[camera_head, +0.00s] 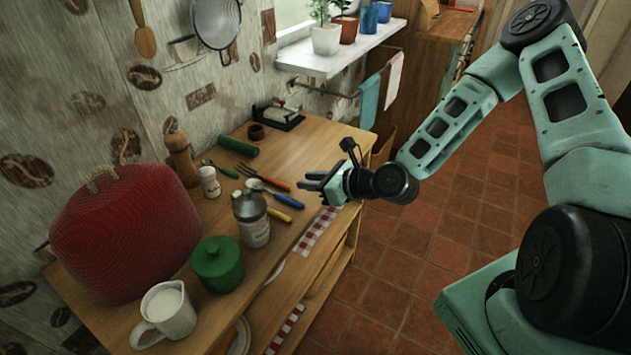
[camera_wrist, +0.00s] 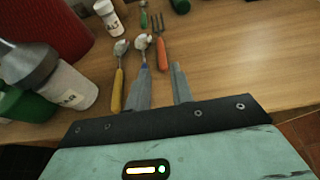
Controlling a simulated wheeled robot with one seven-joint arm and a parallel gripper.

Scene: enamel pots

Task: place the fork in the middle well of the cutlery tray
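The fork (camera_head: 274,182) has an orange handle and metal tines, and lies on the wooden counter. In the wrist view the fork (camera_wrist: 161,52) lies just beyond the fingertips, its handle end toward them and its tines pointing away. My gripper (camera_head: 310,181) is at the counter's right edge, to the right of the fork. In the wrist view my gripper (camera_wrist: 161,72) is open, with nothing between its two fingers.
A blue-handled spoon (camera_head: 261,188) and a yellow-handled spoon (camera_wrist: 117,92) lie left of the fork in the wrist view. A labelled bottle (camera_head: 251,219), a shaker (camera_head: 209,182), a green pot (camera_head: 218,264) and a white jug (camera_head: 167,313) stand nearby. A dark rack (camera_head: 279,119) is at the back.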

